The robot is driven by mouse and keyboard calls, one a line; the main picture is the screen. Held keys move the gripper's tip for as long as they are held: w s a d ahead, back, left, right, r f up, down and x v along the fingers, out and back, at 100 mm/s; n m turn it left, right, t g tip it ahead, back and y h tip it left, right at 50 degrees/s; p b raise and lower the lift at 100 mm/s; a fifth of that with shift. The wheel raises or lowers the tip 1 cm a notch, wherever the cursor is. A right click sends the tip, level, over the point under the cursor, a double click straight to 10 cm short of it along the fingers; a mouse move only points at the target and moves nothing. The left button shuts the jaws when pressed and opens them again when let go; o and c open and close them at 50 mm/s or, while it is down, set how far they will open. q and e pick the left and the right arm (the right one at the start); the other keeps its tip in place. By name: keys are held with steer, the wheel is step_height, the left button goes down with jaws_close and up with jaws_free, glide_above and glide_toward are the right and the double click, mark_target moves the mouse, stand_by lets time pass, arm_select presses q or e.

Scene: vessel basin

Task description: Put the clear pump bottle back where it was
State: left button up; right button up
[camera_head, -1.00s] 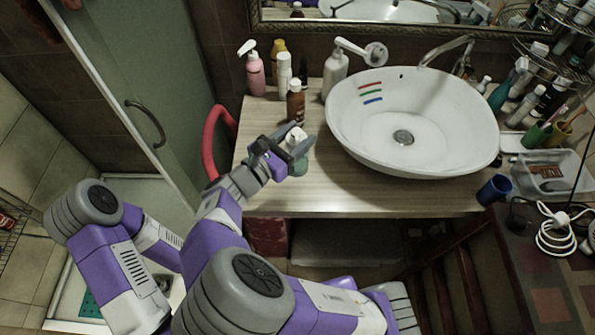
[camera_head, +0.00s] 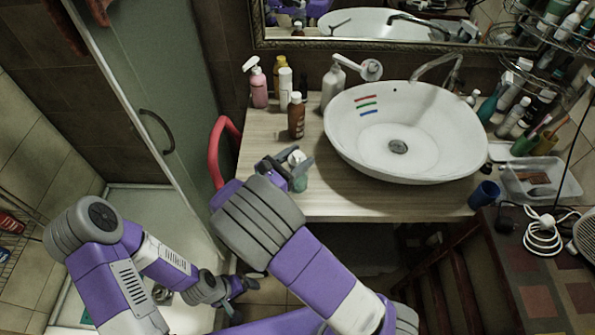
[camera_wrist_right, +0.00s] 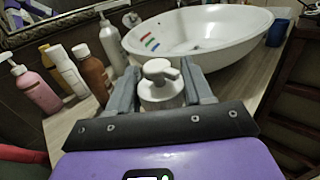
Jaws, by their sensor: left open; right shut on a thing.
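The clear pump bottle (camera_head: 299,183) has a white pump head and a greenish body in the head view. It stands upright over the left part of the counter, near the front edge. My right gripper (camera_head: 287,167) is shut around it. In the right wrist view the bottle (camera_wrist_right: 160,90) sits between the two fingers, with its lower body hidden by the gripper. I cannot tell whether its base touches the counter. My left gripper (camera_head: 238,288) is open and empty, low in front of the counter and away from the bottle.
A brown bottle (camera_head: 296,117), a white bottle (camera_head: 285,88), a pink pump bottle (camera_head: 259,90) and a white pump bottle (camera_head: 333,86) stand behind. The basin (camera_head: 440,145) is to the right, a red rail (camera_head: 216,150) to the left. The wooden counter (camera_head: 345,198) is bare in front.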

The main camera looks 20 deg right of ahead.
arm_select(q)
steer(key=shift+f+b, duration=0.4)
steer(key=shift+f, duration=0.05)
arm_select(e)
steer(key=shift+f, duration=1.9)
steer(key=shift+s, duration=0.1)
steer(key=shift+f, duration=0.15)
steer(key=o, duration=1.4)
